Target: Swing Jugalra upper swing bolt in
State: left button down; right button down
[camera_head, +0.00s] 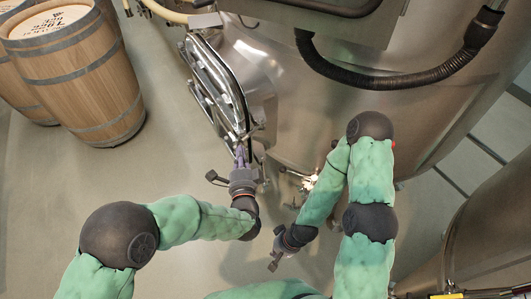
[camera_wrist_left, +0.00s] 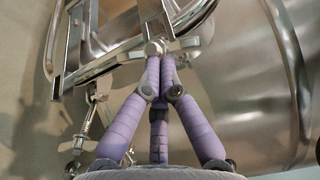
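The steel vat (camera_head: 300,95) has an oval hatch door (camera_head: 212,80) with a tubular frame, at the upper middle of the head view. My left gripper (camera_head: 241,150) is at the door's lower end. In the left wrist view its purple fingers (camera_wrist_left: 160,62) come together, tips against a steel hex nut or bolt end (camera_wrist_left: 154,47), which looks like the upper swing bolt. I see no clear grip around it. Another threaded bolt (camera_wrist_left: 85,128) hangs lower left, apart from the fingers. My right gripper (camera_head: 275,262) is low over the floor, away from the door; its opening is unclear.
Wooden barrels (camera_head: 75,75) stand at the upper left. A black hose (camera_head: 400,80) curves across the vat. Another steel vat (camera_head: 490,235) is at the lower right. The floor (camera_head: 150,175) between the barrels and the door is clear.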

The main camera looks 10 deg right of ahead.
pick_arm(q)
jog(key=shift+w+a, duration=0.15)
jog(key=shift+w+a+b, duration=0.3)
jog(key=shift+w+a, duration=0.45)
jog(key=shift+w, duration=0.15)
jog(key=shift+w+a, duration=0.1)
jog(key=shift+w, duration=0.1)
jog(key=shift+w+a+r+b, duration=0.1)
jog(key=shift+w+a+b, duration=0.35)
jog(key=shift+w, duration=0.4)
jog(key=shift+r, duration=0.1)
jog(key=shift+s, duration=0.1)
